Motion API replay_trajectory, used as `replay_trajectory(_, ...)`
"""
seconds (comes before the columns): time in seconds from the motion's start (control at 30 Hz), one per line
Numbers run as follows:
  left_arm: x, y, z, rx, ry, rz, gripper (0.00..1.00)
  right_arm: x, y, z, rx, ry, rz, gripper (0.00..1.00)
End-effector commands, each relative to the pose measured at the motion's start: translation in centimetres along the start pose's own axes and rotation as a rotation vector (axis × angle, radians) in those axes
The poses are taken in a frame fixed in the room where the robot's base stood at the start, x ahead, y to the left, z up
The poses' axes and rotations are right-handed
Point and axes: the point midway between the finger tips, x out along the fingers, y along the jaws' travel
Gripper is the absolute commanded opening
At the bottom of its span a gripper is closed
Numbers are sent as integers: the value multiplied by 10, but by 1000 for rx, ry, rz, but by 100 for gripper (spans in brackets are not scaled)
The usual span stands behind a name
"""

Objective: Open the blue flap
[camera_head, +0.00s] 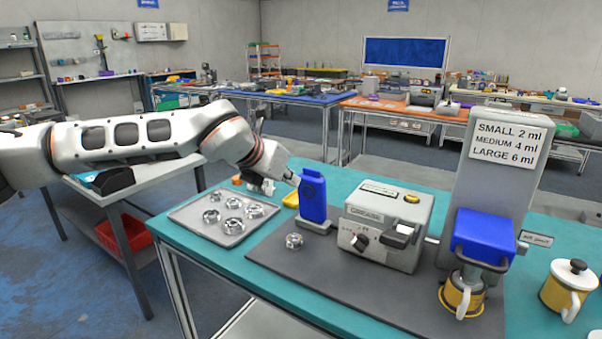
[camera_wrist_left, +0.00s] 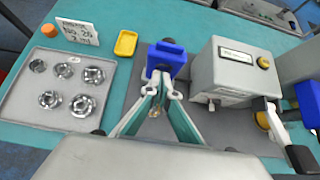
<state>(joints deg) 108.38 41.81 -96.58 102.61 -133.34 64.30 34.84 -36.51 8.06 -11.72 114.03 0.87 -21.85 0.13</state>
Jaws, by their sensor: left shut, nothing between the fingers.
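A tall blue upright piece (camera_head: 313,197) stands on the grey mat, left of the grey grease box. It also shows in the left wrist view (camera_wrist_left: 166,60). A blue cover (camera_head: 484,234) with a grey bar handle sits on the tall grey dispenser (camera_head: 500,170), above a yellow-and-white mug (camera_head: 461,296). I cannot tell for certain which blue part is the flap. My left gripper (camera_wrist_left: 161,88) is shut and empty, its fingertips close to the upright blue piece; contact cannot be judged. My right gripper is not in view.
The grey grease box (camera_head: 388,224) with knob stands on the mat (camera_head: 277,254). A tray (camera_head: 190,214) of metal bearings lies left, with a yellow dish (camera_wrist_left: 126,43) behind. One bearing (camera_head: 294,241) sits on the mat. Another mug (camera_head: 567,287) stands far right.

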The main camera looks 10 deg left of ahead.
Motion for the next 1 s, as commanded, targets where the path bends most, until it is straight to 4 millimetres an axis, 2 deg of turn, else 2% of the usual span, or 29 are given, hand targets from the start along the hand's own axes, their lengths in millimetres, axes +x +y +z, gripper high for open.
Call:
replay_trajectory(0.03, 11, 0, -1, 0, 3, 1, 0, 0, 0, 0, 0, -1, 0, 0)
replay_trajectory(0.2, 24, 0, 19, 1, -2, 1, 0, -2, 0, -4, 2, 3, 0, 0)
replay_trajectory(0.33, 31, 0, 26, 1, -1, 0, 0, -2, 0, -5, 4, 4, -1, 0)
replay_trajectory(0.8, 35, 0, 29, 0, 1, -1, 0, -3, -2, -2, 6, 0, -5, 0)
replay_trajectory(1.0, 36, 1, 39, 0, 41, 7, 0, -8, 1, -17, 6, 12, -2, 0)
